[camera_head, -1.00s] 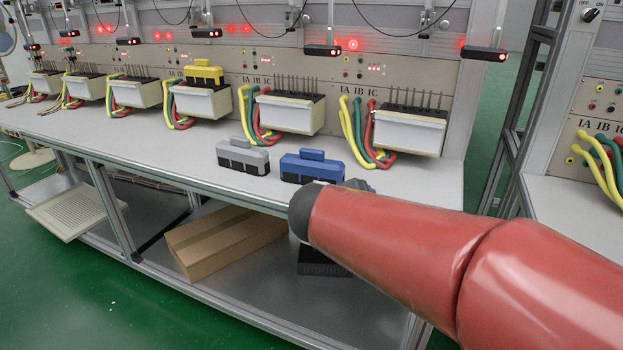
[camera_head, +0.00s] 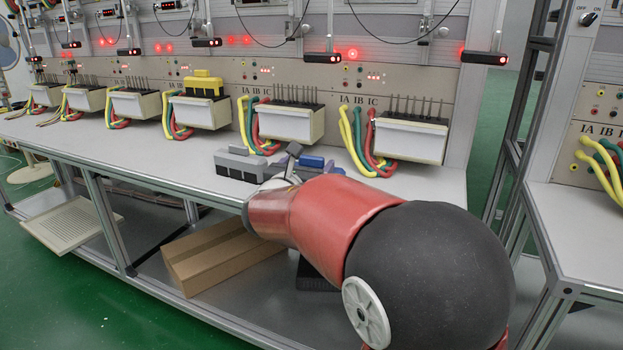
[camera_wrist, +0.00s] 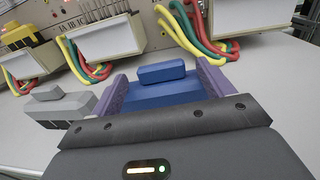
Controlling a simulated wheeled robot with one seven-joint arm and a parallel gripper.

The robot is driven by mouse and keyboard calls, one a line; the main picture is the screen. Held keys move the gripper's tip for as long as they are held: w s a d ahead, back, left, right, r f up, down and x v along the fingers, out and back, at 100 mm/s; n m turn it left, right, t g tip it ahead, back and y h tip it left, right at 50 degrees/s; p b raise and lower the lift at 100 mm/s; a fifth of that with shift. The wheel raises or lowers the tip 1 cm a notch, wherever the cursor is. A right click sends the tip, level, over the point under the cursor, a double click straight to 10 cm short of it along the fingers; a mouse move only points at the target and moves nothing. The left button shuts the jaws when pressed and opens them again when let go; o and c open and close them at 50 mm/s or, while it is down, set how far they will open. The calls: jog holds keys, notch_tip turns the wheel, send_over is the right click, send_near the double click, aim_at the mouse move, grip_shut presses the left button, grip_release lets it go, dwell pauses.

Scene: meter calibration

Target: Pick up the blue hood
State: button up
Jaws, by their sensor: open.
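The blue hood (camera_head: 312,161) stands on the bench near its front edge, mostly hidden behind my arm in the head view. In the wrist view the blue hood (camera_wrist: 160,92) lies between the two purple fingers of my gripper (camera_wrist: 162,76), its raised top block facing up. The gripper is open, one finger on each side of the hood; I cannot tell whether they touch it. In the head view my gripper (camera_head: 305,157) is partly hidden by the wrist.
A grey hood (camera_head: 240,164) stands just left on the bench (camera_head: 430,190). A yellow hood (camera_head: 202,84) sits on a meter in the back row. White meters (camera_head: 410,138) with yellow, green and red cables stand behind the blue hood. Bench to the right is clear.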

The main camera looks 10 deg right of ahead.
aim_at(315, 157)
jog(key=x, duration=0.5)
jog(key=shift+f, duration=0.1)
jog(key=c, duration=1.1)
